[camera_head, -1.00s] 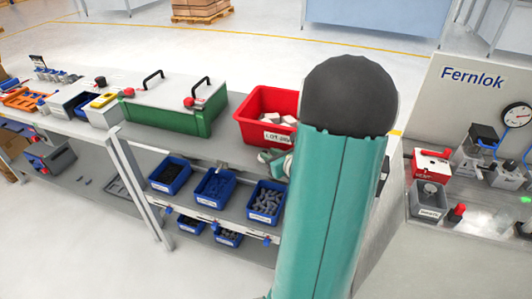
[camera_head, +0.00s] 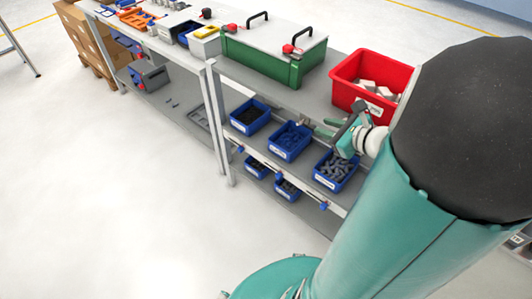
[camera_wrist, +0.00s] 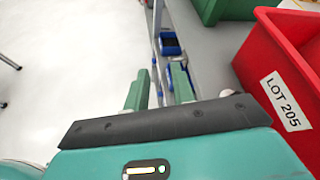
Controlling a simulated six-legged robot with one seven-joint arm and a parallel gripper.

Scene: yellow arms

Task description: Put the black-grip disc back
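I cannot make out a black-grip disc in either current view. My gripper (camera_head: 333,129) shows in the head view beside the front of the red bin (camera_head: 343,95), above the shelf with blue bins, partly hidden by my arm. In the wrist view, the two green fingers of my gripper (camera_wrist: 159,88) are apart, with the shelf edge showing between them and nothing held. The red bin (camera_wrist: 251,65), labelled LOT 205, stands to the right of the fingers there.
A green case (camera_head: 264,62) with a pale lid, two black handles and red-knobbed latches stands on the bench. Blue parts bins (camera_head: 289,154) fill the shelves below. Orange trays (camera_head: 135,17) lie farther left. The floor (camera_head: 90,190) at left is clear.

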